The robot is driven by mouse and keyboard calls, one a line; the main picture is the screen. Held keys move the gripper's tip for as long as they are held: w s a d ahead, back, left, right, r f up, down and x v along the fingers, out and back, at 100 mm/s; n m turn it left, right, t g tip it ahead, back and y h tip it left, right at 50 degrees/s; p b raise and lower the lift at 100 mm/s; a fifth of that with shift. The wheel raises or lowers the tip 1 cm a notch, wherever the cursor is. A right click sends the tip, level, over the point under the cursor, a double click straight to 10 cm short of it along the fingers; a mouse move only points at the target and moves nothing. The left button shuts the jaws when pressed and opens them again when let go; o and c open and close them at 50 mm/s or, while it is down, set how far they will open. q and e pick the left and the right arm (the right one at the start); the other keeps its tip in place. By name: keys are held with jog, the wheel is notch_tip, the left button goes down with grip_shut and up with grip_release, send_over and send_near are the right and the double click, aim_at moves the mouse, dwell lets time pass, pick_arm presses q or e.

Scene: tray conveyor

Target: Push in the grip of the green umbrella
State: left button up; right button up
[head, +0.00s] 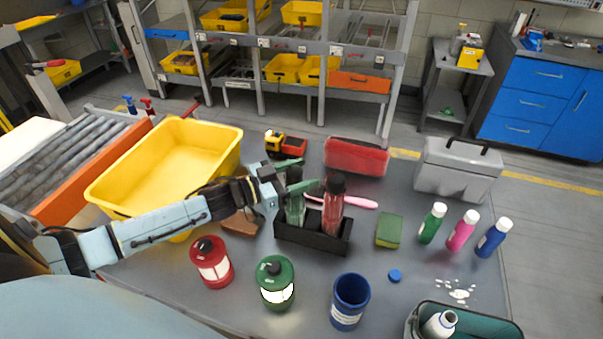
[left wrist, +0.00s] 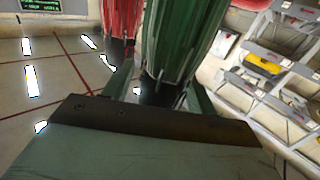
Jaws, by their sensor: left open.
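The green umbrella (head: 295,211) stands in a black holder (head: 312,238) in the middle of the table. A red umbrella (head: 332,214) with a dark grip stands beside it on the right. My left gripper (head: 298,186) reaches in from the left at the upper part of the green umbrella, and partly hides its dark grip. In the left wrist view the green umbrella (left wrist: 180,38) stands large between the two open fingers (left wrist: 160,92), and the red umbrella (left wrist: 122,18) is just left of it. I cannot tell whether the fingers touch it. My right gripper is not in view.
Red (head: 211,262) and green (head: 275,283) lanterns and a blue cup (head: 349,300) are in front. A red case (head: 356,157) lies behind. A sponge (head: 389,231) and three bottles stand right.

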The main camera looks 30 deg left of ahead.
aim_at(287, 179)
pick_arm(q)
jog(key=shift+b+v, duration=0.3)
jog(key=shift+v, duration=3.3)
jog(key=shift+d, duration=0.1)
